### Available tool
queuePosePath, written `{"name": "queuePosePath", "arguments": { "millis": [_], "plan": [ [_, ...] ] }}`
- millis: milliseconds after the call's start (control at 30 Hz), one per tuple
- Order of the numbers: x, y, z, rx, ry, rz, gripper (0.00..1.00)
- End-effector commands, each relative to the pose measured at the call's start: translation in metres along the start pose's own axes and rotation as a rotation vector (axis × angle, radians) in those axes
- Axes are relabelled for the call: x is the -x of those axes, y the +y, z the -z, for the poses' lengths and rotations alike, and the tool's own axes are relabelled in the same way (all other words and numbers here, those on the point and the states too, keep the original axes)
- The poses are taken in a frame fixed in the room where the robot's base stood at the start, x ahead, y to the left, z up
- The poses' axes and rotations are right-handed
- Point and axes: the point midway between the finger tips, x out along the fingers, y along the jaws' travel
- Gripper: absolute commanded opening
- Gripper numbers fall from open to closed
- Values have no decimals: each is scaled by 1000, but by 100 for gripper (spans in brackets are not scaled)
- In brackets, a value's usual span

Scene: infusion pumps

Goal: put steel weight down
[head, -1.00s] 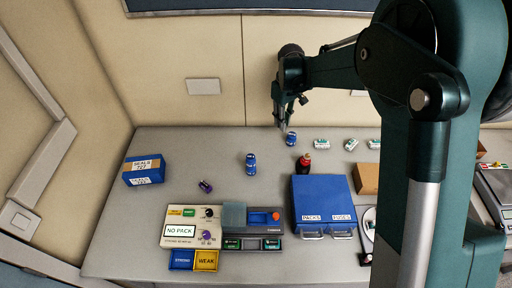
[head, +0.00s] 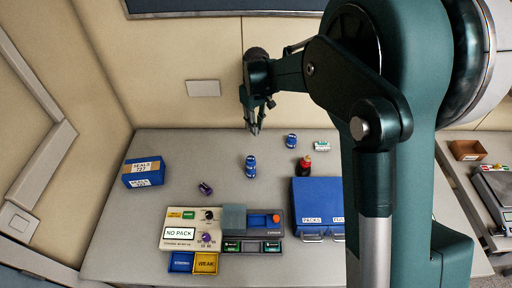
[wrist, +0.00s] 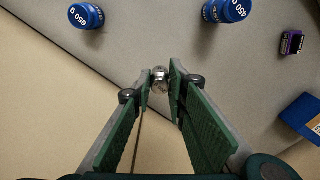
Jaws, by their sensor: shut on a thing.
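My gripper (head: 254,130) hangs over the back part of the grey table (head: 170,142), near the wall. In the wrist view, the fingertips of my gripper (wrist: 159,83) are closed on a small shiny steel weight (wrist: 160,79). Its rounded silver end shows between the finger pads, and the rest is hidden by them. I cannot tell whether the weight touches the table or hangs just above it. In the head view the weight is too small to make out.
A purple item (head: 205,188), a seals box (head: 143,172), a red-and-black bottle (head: 305,167), a pump console (head: 184,223) and a blue packs box (head: 318,199) are also on the table. The back left is clear.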

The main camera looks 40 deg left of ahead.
Motion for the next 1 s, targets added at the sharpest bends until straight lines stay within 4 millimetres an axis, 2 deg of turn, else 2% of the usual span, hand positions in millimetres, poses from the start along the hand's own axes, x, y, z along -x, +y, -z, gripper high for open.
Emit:
{"name": "queuePosePath", "arguments": {
  "millis": [500,1000],
  "plan": [
    [-57,0,0,0,0,0,1],
    [-66,0,0,0,0,0,1]
  ]
}}
